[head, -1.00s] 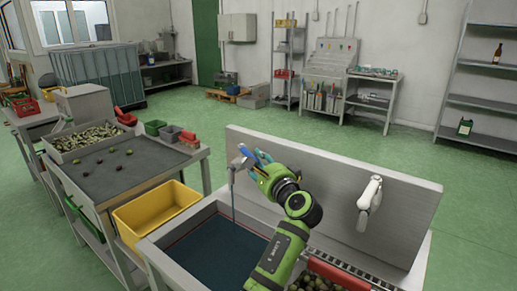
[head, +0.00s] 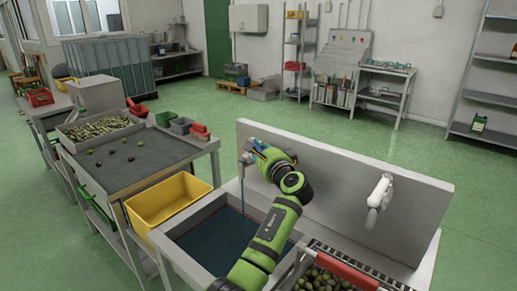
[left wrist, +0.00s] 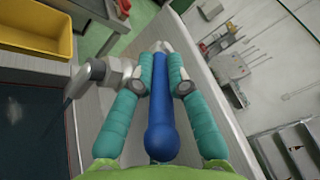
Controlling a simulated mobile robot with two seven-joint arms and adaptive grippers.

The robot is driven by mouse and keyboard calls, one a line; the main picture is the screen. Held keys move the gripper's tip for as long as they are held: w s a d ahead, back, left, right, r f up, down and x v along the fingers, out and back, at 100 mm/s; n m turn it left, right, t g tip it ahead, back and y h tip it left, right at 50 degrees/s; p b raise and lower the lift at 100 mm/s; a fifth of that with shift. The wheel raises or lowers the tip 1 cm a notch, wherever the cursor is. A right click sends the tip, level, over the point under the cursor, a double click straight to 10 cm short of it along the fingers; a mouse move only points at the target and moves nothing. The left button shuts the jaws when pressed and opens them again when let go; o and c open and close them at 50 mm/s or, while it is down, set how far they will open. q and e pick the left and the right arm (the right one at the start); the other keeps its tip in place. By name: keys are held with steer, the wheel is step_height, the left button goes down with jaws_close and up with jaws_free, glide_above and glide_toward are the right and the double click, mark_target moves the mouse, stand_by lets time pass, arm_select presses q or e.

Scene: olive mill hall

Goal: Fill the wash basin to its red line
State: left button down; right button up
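The grey wash basin (head: 186,228) stands at lower centre in the head view, with dark blue water (head: 212,238) in it. In the head view my left gripper (head: 259,152) partly hides the lever. My right gripper is not in view.
A yellow bin (head: 168,198) stands left of the basin, beside a sorting table (head: 140,160) with olives. The tall backsplash (head: 335,180) rises behind and carries a white fitting (head: 379,195). A red-handled crate of olives (head: 345,272) is at right. The green floor behind is open.

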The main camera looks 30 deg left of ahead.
arm_select(q)
steer(key=shift+r, duration=0.1)
steer(key=shift+r+m+t+p, duration=0.15)
steer(key=shift+m+t+p, duration=0.2)
steer(key=shift+p, duration=0.4)
steer(key=m+t+h+p, duration=0.2)
steer(key=p, duration=0.1)
steer(key=s+a+m+t+h+p, duration=0.1)
steer(key=m+t+h+p, duration=0.1)
steer(key=h+p, duration=0.1)
steer(key=a+m+t+h+p, duration=0.1)
steer(key=m+t+h+p, duration=0.1)
steer(key=p, duration=0.2)
steer(key=shift+s+a+h, duration=0.1)
steer(key=shift+s+h, duration=0.3)
steer(key=m+h, duration=0.1)
steer(key=h, duration=0.1)
steer(key=a+m+t+h, duration=0.1)
steer(key=h, duration=0.1)
steer(key=m+h+p, duration=0.1)
steer(key=m, duration=0.1)
steer(key=shift+s+a+f+t+h, duration=0.2)
steer(key=shift+f+t+h, duration=0.1)
steer(key=shift+t+h, duration=0.1)
steer(key=shift+a+m+h+b, duration=0.25)
steer(key=shift+m+h+b, duration=0.25)
steer(key=shift+m+h, duration=0.65)
steer(key=shift+h, duration=0.55)
steer(key=shift+r, duration=0.1)
